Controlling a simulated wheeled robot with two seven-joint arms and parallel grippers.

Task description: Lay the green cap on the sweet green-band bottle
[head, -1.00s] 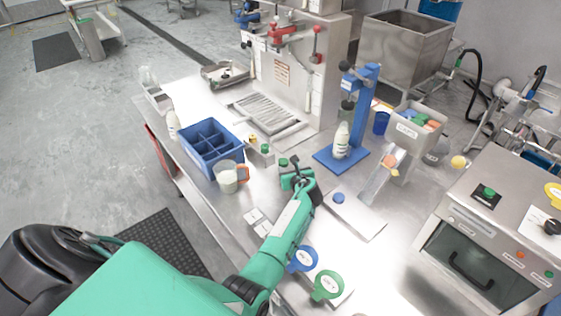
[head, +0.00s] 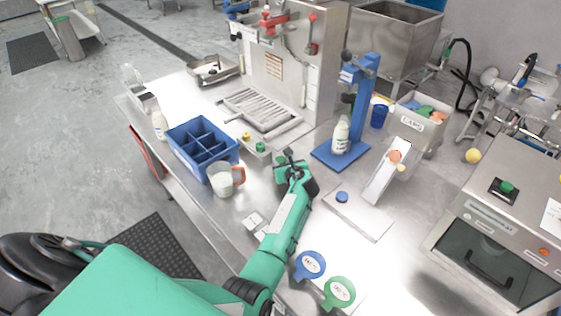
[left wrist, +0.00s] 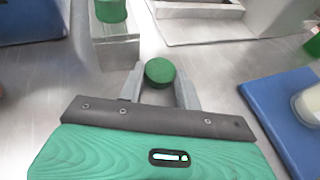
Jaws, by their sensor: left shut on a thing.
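My left gripper (left wrist: 160,85) is shut on a green cap (left wrist: 159,72), which sits between its two fingertips in the left wrist view. In the head view the gripper (head: 290,160) is low over the steel table, left of the blue press stand. A white bottle (head: 341,135) with a greenish label stands upright on the blue base of the press (head: 334,155). Part of it shows at the right edge of the left wrist view (left wrist: 310,103). The head view is too coarse to read its band. My right gripper is not in view.
A blue divided crate (head: 203,147), a measuring cup (head: 222,180) and another white bottle (head: 160,126) are at left. A small metal block with a green piece on top (left wrist: 110,10) is near the gripper. A sloped chute (head: 385,178) and caps bin (head: 420,125) are at right.

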